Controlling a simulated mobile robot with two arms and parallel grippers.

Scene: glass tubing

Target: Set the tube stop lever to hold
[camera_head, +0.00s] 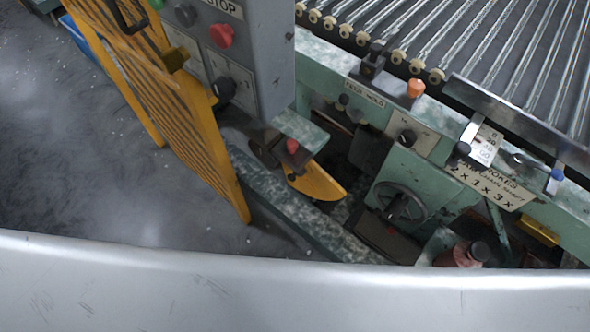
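A green machine panel carries a label strip (365,93) that seems to read "FEED HOLD". Next to it are a lever with an orange knob (415,88) and a black lever block (372,62). Farther right are a lever with a black ball (462,149) beside a numbered white plate (485,146), and a lever with a blue knob (555,179). A red knob (292,146) sits lower left. I cannot tell which of these is the tube stop lever, or its setting. Neither of my grippers is in view.
Glass tubes (470,45) lie on rollers at upper right. A grey control box (240,70) with a red button (222,35) stands left of the panel, by a yellow slatted guard (160,95). A handwheel (400,203) is below. Grey floor (90,170) is open at left.

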